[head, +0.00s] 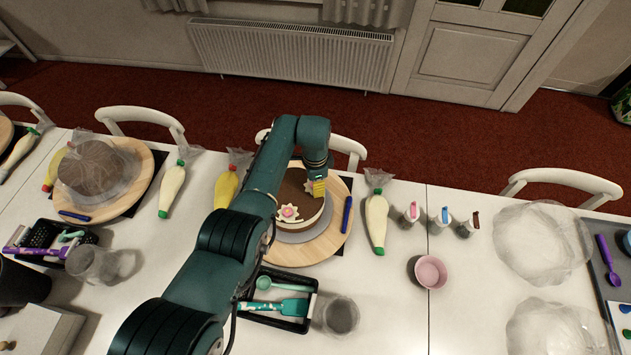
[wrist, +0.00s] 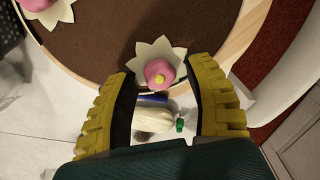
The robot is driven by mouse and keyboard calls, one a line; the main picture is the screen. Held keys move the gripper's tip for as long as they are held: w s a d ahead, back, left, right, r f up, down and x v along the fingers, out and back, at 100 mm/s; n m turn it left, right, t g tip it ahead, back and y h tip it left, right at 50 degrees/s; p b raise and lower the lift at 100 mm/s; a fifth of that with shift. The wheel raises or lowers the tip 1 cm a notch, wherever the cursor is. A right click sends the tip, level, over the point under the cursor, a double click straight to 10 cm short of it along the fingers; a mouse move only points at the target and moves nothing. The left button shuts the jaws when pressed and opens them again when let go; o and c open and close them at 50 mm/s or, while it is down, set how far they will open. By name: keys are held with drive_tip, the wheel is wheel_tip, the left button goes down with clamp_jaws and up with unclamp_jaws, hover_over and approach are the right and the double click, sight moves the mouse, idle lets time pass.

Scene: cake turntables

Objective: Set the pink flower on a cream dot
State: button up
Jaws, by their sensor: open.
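A brown round cake (head: 291,194) stands on a round wooden turntable (head: 333,222). In the wrist view a pink flower with a yellow centre (wrist: 159,72) sits on a pointed cream dot (wrist: 150,50) near the edge of the cake top (wrist: 88,45). A second pink flower (wrist: 38,3) on another cream dot (wrist: 58,14) is cut off at the upper left; a pink flower on cream also shows in the head view (head: 289,212). My gripper (wrist: 157,78) is open, its yellow fingers on either side of the nearer flower; I cannot tell whether they touch it. It also shows in the head view (head: 319,188).
A blue pen (head: 347,214) lies on the turntable's right. A cream piping bag (head: 377,220) lies beyond it, and a yellow one (head: 226,188) lies left. A black tray with teal tools (head: 281,304) and a clear cup (head: 341,315) stand in front. A pink bowl (head: 430,271) stands right.

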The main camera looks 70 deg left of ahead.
wheel_tip(320, 180, up, 12)
drive_tip(key=p, duration=0.2)
drive_tip(key=shift+p, duration=0.35)
drive_tip(key=shift+r, duration=0.1)
